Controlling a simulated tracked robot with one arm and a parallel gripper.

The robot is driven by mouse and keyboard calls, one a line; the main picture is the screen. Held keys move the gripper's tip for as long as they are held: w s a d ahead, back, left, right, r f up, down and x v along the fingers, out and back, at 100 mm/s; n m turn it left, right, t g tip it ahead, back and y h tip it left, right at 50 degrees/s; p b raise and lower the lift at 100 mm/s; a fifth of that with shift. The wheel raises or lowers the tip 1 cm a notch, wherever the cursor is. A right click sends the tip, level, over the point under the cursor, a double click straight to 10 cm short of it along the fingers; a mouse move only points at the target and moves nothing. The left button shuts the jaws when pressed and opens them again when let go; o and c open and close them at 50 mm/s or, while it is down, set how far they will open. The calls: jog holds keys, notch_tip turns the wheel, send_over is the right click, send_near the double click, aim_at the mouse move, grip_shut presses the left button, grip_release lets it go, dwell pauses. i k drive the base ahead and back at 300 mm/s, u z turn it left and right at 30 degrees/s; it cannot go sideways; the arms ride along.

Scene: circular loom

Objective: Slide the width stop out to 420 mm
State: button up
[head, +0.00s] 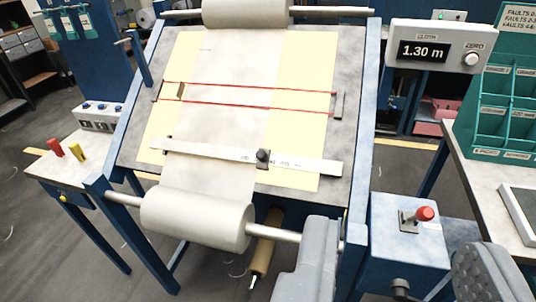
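The width stop (263,155) is a small dark block with a knob. It sits on a pale ruler (310,165) that crosses the lower part of the inspection board, right of the middle of the ruler. The ruler's numbers are too small to read. My gripper (400,238) shows as two grey fingers at the bottom right, spread wide apart. It is open, with nothing held between the fingers, and is below and to the right of the stop, apart from it.
Pale fabric (235,100) runs over the board between two rolls; the lower roll (195,218) is close to the ruler. Red lines cross the board above it. A red-knobbed lever box (410,235) stands at right, below a display reading 1.30 m (425,50). A teal rack (505,100) stands far right.

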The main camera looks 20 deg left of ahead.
aim_at(263, 155)
jog(key=i, duration=0.9)
jog(key=u, duration=0.05)
